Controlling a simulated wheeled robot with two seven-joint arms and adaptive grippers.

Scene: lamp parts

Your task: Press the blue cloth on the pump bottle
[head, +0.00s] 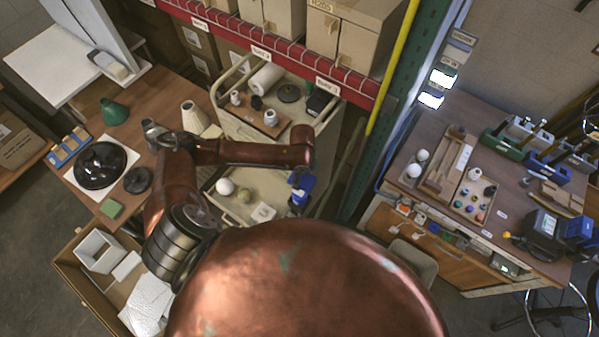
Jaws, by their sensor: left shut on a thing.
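My left arm comes in from the left and its copper forearm reaches right across the grey cart. Under its wrist, small and dark, is my left gripper (295,179), shut on a blue thing that looks like the blue cloth (303,188), at the cart's right edge. The fingertips are too small and too covered to make out. I cannot pick out the pump bottle for certain; it may be hidden under the cloth or the arm. My right gripper is out of view.
The cart (229,122) also holds a white ball (225,186), a greenish ball (244,195) and a white square piece (263,212). A brown table with a black dome shade (100,165) stands left. A green rack post (385,110) rises right of the cart.

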